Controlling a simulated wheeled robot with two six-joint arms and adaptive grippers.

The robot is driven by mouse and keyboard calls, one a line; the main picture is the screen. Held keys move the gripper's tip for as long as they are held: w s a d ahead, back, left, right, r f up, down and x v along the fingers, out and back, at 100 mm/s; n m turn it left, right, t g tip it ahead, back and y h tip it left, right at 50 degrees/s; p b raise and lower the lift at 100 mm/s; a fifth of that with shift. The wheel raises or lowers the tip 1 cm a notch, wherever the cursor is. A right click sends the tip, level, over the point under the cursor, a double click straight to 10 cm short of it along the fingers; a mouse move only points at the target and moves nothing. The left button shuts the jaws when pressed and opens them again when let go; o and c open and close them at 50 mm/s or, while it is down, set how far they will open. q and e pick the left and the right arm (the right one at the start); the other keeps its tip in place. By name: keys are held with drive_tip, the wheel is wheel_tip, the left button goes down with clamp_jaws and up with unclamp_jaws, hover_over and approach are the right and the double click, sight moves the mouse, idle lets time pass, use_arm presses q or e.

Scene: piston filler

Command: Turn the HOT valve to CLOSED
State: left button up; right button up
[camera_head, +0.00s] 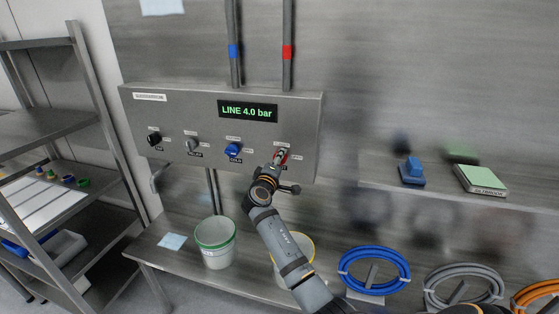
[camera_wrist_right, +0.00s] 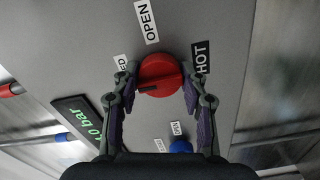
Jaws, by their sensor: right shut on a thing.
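The HOT valve is a round red knob (camera_wrist_right: 159,72) on the grey panel, largely covered by my gripper in the head view (camera_head: 282,156). My right gripper (camera_wrist_right: 160,79) is shut on it, one finger at each side. A black mark on the knob points left and slightly down in the wrist view. The OPEN label (camera_wrist_right: 147,20) is above the knob there, and a label ending in "ED" (camera_wrist_right: 122,62) is at upper left, partly hidden by a finger. The HOT label (camera_wrist_right: 201,58) is at right. My left gripper is out of view.
The panel (camera_head: 305,118) has a display (camera_head: 248,111) reading "LINE 4.0 bar". A blue knob (camera_head: 232,150), a grey knob (camera_head: 192,145) and a black knob (camera_head: 154,139) sit left of the red one. A white bucket (camera_head: 215,247) stands below.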

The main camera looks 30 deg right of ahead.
idle(0.4)
drive_tip(key=o, duration=1.1)
drive_tip(key=shift+o, duration=0.2)
drive_tip(key=v, duration=0.7)
drive_tip(key=shift+a, duration=0.2)
drive_tip(key=shift+s, duration=0.1)
